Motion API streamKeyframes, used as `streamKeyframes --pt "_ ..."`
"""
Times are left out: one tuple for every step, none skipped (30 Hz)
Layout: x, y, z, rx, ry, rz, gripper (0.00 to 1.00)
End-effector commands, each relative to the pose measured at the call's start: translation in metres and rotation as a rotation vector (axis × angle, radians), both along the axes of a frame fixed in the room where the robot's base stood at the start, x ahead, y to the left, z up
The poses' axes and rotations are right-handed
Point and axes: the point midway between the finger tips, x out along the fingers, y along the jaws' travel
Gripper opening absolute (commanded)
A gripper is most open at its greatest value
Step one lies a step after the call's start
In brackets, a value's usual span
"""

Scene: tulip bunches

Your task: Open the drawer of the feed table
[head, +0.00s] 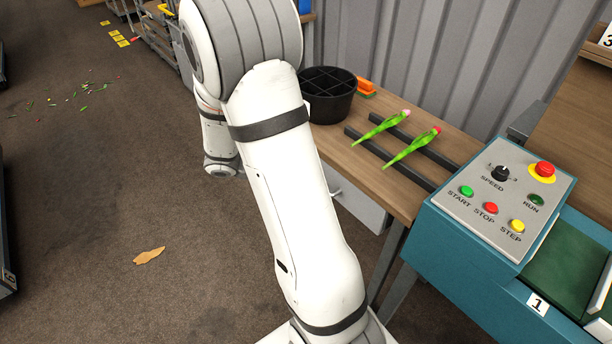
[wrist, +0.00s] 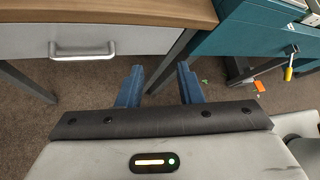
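The feed table (head: 375,182) has a wooden top and a pale grey drawer (head: 360,208) under it, partly hidden by my arm in the head view. In the wrist view the drawer front (wrist: 25,42) is at upper left, with a silver bar handle (wrist: 82,53). The drawer looks shut. My gripper (wrist: 159,86) is open and empty, its two blue fingers wide apart. It is to the right of the handle and apart from it, in front of a table leg. The gripper cannot be made out in the head view.
Two tulips (head: 380,129) (head: 412,148) lie across dark rails on the table, beside a black divided pot (head: 328,95) and an orange object (head: 366,87). A teal machine with a control panel (head: 505,190) stands at right. Open floor (head: 130,200) lies left.

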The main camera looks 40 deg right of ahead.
Motion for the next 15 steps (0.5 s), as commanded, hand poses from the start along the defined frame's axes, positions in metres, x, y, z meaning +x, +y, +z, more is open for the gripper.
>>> streamKeyframes --pt "0.009 -0.01 -0.023 -0.023 0.119 0.088 0.33" --pt "0.015 -0.015 -0.032 -0.038 0.186 0.141 0.33" --pt "0.023 -0.022 -0.045 -0.056 0.278 0.213 0.33" --pt "0.029 -0.026 -0.055 -0.07 0.347 0.266 0.33" --pt "0.035 -0.031 -0.065 -0.084 0.415 0.319 0.33" --pt "0.043 -0.036 -0.079 -0.1 0.504 0.387 0.33" --pt "0.049 -0.039 -0.089 -0.112 0.568 0.434 0.33" --pt "0.054 -0.042 -0.099 -0.123 0.63 0.481 0.33" --pt "0.06 -0.045 -0.113 -0.138 0.707 0.538 0.33" --pt "0.064 -0.047 -0.122 -0.148 0.761 0.578 0.33" --pt "0.069 -0.049 -0.131 -0.156 0.81 0.615 0.33" --pt "0.073 -0.05 -0.142 -0.168 0.871 0.66 0.33" --pt "0.076 -0.051 -0.149 -0.176 0.91 0.688 0.33" --pt "0.079 -0.052 -0.156 -0.184 0.946 0.714 0.33" --pt "0.082 -0.052 -0.163 -0.193 0.984 0.743 0.33"
